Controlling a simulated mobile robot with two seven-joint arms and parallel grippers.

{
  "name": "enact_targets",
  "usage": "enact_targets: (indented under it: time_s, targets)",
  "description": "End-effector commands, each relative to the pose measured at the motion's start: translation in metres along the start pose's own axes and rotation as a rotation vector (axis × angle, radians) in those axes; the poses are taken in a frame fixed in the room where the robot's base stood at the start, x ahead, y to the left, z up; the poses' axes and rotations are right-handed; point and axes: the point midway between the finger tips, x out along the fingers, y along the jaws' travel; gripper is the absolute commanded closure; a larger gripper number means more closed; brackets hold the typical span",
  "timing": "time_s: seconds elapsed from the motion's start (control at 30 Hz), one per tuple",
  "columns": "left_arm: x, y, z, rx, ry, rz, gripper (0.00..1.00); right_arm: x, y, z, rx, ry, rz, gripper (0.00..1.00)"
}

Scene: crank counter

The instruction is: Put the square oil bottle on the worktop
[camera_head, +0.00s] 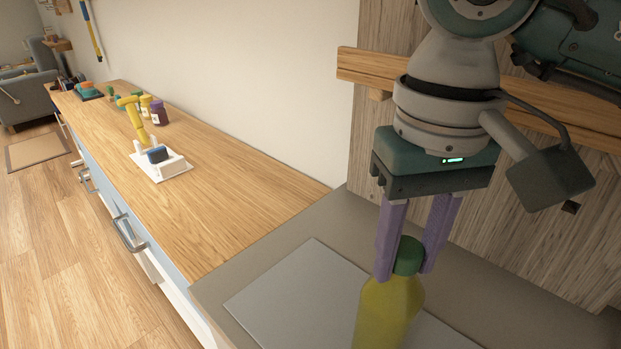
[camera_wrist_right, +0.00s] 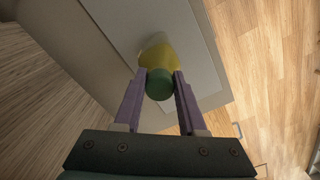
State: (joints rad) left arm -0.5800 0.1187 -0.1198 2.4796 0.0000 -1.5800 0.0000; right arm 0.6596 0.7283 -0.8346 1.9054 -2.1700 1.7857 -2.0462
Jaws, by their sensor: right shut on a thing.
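The square oil bottle (camera_head: 389,312) is yellow-green with a green cap. It is upright in the head view at the lower right, over a light grey panel on the grey worktop (camera_head: 340,222). Its base is cut off by the frame, so I cannot tell whether it touches the surface. My right gripper (camera_head: 408,262) comes down from above, its purple fingers shut on the cap. The wrist view shows the same bottle (camera_wrist_right: 158,54) with its cap between the two fingers (camera_wrist_right: 160,84). My left gripper is not in view.
A wooden counter (camera_head: 235,190) runs off to the left with a white holder (camera_head: 172,170), a yellow tool and several small jars near its far end. A wooden rail (camera_head: 365,68) crosses the wall panel behind my right arm. The counter's near part is clear.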

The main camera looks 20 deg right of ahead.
Motion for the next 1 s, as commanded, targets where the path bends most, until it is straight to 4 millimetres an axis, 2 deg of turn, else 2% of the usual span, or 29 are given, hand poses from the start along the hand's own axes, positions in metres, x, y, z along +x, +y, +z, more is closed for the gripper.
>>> enact_targets:
  time_s: [0.17, 0.2, 0.43, 0.67, 0.8, 0.87, 1.0]
  targets:
    - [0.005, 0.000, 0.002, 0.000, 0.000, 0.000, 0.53, 0.004, 0.000, -0.001, 0.000, 0.002, -0.001, 1.00]
    - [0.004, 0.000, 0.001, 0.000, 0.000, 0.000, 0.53, 0.003, 0.000, 0.000, 0.001, 0.000, 0.000, 0.56]
    - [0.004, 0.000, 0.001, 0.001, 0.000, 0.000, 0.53, 0.003, 0.000, 0.000, 0.001, -0.001, 0.000, 0.31]
    - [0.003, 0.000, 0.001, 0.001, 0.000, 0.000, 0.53, 0.002, 0.000, 0.000, 0.001, -0.001, 0.001, 0.30]
    - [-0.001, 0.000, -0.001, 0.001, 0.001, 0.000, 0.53, -0.004, 0.000, 0.000, 0.000, 0.001, 0.000, 0.30]
    - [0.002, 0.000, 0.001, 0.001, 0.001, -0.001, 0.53, -0.011, 0.000, -0.001, 0.001, 0.004, -0.001, 0.30]
    - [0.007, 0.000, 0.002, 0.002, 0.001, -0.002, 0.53, -0.042, 0.000, -0.002, 0.000, 0.008, -0.002, 0.30]
